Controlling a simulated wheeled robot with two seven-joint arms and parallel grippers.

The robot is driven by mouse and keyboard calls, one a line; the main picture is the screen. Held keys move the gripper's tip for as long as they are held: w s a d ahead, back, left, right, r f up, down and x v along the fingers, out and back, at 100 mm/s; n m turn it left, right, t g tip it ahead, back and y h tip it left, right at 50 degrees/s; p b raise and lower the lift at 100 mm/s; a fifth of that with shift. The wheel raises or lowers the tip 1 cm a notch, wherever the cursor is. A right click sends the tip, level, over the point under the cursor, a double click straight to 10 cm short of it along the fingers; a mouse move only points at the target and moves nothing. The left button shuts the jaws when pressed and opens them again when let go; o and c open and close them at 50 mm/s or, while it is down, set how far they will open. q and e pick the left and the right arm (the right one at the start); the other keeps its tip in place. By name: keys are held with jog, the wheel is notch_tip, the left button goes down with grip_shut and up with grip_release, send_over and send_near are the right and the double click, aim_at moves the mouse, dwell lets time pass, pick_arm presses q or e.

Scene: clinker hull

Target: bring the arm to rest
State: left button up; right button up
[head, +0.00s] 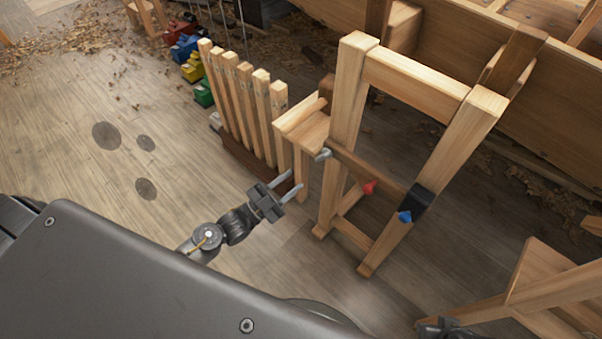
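My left gripper (296,179) is in the middle of the head view, above the plank floor. Its two grey fingers are apart, with nothing seen between them. They point up and right toward the slatted wooden rack and the wooden frame, and look clear of both. A dark part at the bottom edge, right of centre, seems to be my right gripper (441,328). It is mostly cut off, so its fingers cannot be made out.
A wooden frame (345,95) carries a crossbar with red (370,187) and blue (405,217) pieces. A slatted rack (263,115) stands left of it. The hull (450,45) fills the back right. A wooden stand (555,290) is lower right. Floor at left is open.

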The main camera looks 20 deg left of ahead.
pick_arm(q)
jog(key=shift+s+a+f, duration=0.1)
jog(key=shift+s+a, duration=0.1)
jog(key=shift+s, duration=0.1)
